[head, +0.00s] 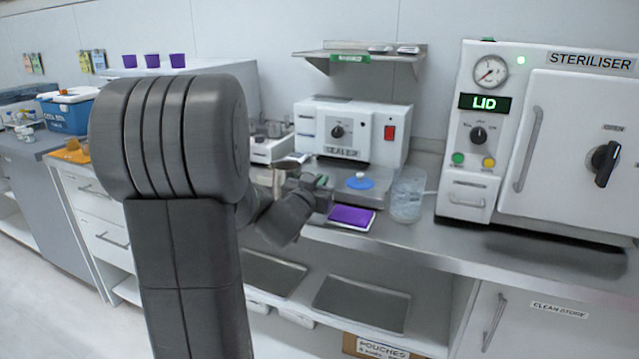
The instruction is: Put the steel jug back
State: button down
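My gripper (318,187) is low over the steel counter, in front of the sealer. It is small and partly covered by my own arm, and I cannot tell whether its fingers are open or shut on something. I cannot make out a steel jug for certain. Some small metallic shapes (292,160) show just behind my gripper, too unclear to name. My arm hides much of the counter to the left.
A sealer (352,133) stands behind my gripper. A blue disc (360,182), a purple pad (352,216) and a clear beaker (407,194) are to its right. The steriliser (562,140) stands further right. A wall shelf (385,56) hangs above. The counter front (500,262) is clear.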

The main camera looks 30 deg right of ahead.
jog(key=c, duration=1.6)
grip_release()
jog(key=shift+f, duration=0.1)
jog(key=p+v, duration=0.1)
jog(key=v, duration=1.1)
